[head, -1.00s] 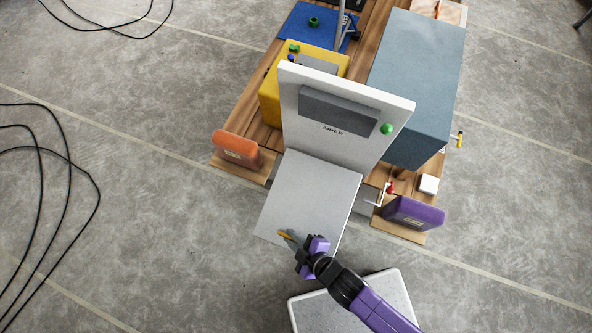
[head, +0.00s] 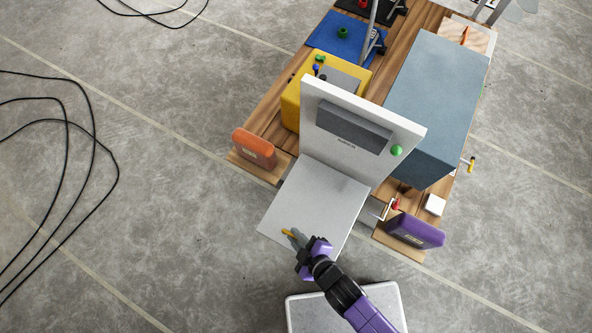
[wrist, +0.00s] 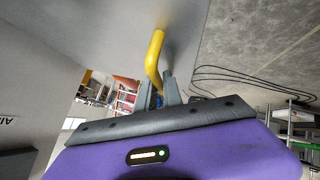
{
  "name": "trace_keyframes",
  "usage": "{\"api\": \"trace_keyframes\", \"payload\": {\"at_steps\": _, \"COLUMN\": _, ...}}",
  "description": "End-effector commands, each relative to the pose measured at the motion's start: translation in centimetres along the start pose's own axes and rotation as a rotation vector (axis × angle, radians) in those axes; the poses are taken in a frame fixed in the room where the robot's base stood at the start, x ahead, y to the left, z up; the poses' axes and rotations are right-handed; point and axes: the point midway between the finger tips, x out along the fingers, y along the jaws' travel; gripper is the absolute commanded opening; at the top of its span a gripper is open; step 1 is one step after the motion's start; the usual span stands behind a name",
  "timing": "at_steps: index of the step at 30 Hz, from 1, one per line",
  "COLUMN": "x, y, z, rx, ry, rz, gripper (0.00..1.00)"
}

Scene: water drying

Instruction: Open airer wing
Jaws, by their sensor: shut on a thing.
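The airer has an upright white panel (head: 412,122) with a dark grey block, lettering and a green knob (head: 396,151). Its light grey wing (head: 318,205) stretches out from the foot of that panel toward me, swung away from it. A bent yellow handle (head: 288,232) sits near the wing's outer edge. My gripper (head: 297,238) is shut on this handle. In the wrist view the handle (wrist: 155,55) runs from the wing (wrist: 110,25) down between my fingers (wrist: 160,92); the exact contact is partly hidden.
A wooden bench carries a yellow box (head: 292,105), a large blue-grey box (head: 430,105), an orange block (head: 252,149) and a purple block (head: 415,232). Black cables (head: 65,130) lie on the floor at left.

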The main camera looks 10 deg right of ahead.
Motion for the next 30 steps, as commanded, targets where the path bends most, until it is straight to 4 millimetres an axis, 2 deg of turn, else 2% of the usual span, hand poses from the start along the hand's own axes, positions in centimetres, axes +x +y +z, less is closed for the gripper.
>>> {"api": "trace_keyframes", "payload": {"at_steps": 1, "x": 0.0, "y": 0.2, "z": 0.2, "rx": -0.001, "ry": -0.003, "rz": 0.004, "gripper": 0.0}}
{"api": "trace_keyframes", "payload": {"at_steps": 2, "x": 0.0, "y": 0.2, "z": 0.2, "rx": -0.001, "ry": -0.003, "rz": 0.004, "gripper": 0.15}}
{"api": "trace_keyframes", "payload": {"at_steps": 3, "x": 0.0, "y": 0.2, "z": 0.2, "rx": -0.001, "ry": -0.003, "rz": 0.004, "gripper": 0.2}}
{"api": "trace_keyframes", "payload": {"at_steps": 14, "x": -0.3, "y": 0.1, "z": 0.1, "rx": 0.0, "ry": -0.001, "rz": 0.002, "gripper": 0.2}}
{"api": "trace_keyframes", "payload": {"at_steps": 17, "x": -1.3, "y": 0.0, "z": 0.1, "rx": 0.0, "ry": -0.001, "rz": 0.001, "gripper": 0.2}}
{"api": "trace_keyframes", "payload": {"at_steps": 24, "x": -5.1, "y": 0.0, "z": 0.2, "rx": 0.0, "ry": -0.002, "rz": 0.002, "gripper": 0.2}}
{"api": "trace_keyframes", "payload": {"at_steps": 30, "x": -7.2, "y": 0.1, "z": 0.2, "rx": 0.0, "ry": -0.002, "rz": 0.003, "gripper": 0.2}}
